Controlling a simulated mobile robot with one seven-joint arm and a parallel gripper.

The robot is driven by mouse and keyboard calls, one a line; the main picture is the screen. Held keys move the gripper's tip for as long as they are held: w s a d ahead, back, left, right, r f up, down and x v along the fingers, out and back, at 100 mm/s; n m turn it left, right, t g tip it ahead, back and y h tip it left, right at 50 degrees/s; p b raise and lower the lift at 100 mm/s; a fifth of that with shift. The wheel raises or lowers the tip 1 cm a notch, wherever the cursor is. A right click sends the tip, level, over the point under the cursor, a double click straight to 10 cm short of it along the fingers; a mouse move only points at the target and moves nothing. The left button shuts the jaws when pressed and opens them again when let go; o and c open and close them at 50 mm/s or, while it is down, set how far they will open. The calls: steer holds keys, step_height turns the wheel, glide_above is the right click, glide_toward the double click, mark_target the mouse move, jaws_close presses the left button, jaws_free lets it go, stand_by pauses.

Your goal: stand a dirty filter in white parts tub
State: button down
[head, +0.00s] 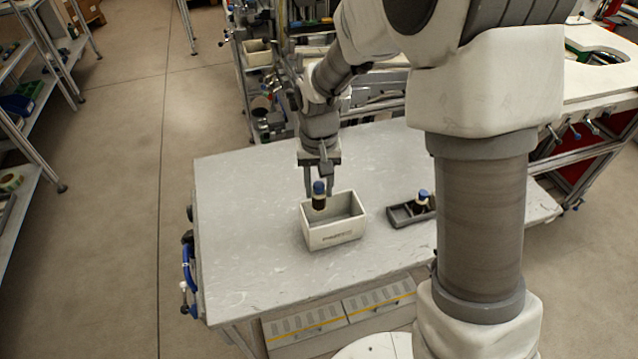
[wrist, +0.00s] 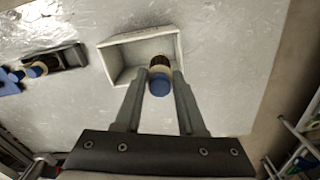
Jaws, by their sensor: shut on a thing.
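My gripper (head: 319,186) is shut on a filter (head: 319,201) with a blue cap and a dark brown body. In the wrist view the filter (wrist: 160,73) also shows a cream band, and the fingers (wrist: 158,88) grip it near the cap. The filter hangs about upright over the left, far part of the white parts tub (head: 334,237). Its lower end overlaps the tub's opening in the head view; I cannot tell how far it is above the floor of the tub. The tub also shows in the wrist view (wrist: 108,62), and its visible floor looks empty.
A dark compartment tray (head: 404,218) stands right of the tub, with a blue-capped, pale-bodied filter (head: 423,196) at it. The grey table (head: 250,260) is clear to the left and in front of the tub. A blue-handled item (head: 187,268) hangs at the table's left edge.

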mark_target(319, 211)
steer(key=shift+f+b, duration=2.9)
steer(key=shift+f, duration=1.3)
steer(key=shift+c, duration=2.1)
jaws_free()
step_height(319, 211, up, 18)
steer(key=shift+f+p, duration=0.25)
steer(key=shift+p, duration=0.7)
steer(key=s+d+r+t, duration=0.2)
steer(key=s+d, duration=0.4)
steer(key=s, duration=0.3)
steer(key=s+d+r+t, duration=0.3)
steer(key=s+d, duration=0.3)
steer(key=s, duration=0.3)
steer(key=shift+s+d+r+t, duration=0.25)
steer(key=shift+s+r+t, duration=0.05)
steer(key=shift+r, duration=0.4)
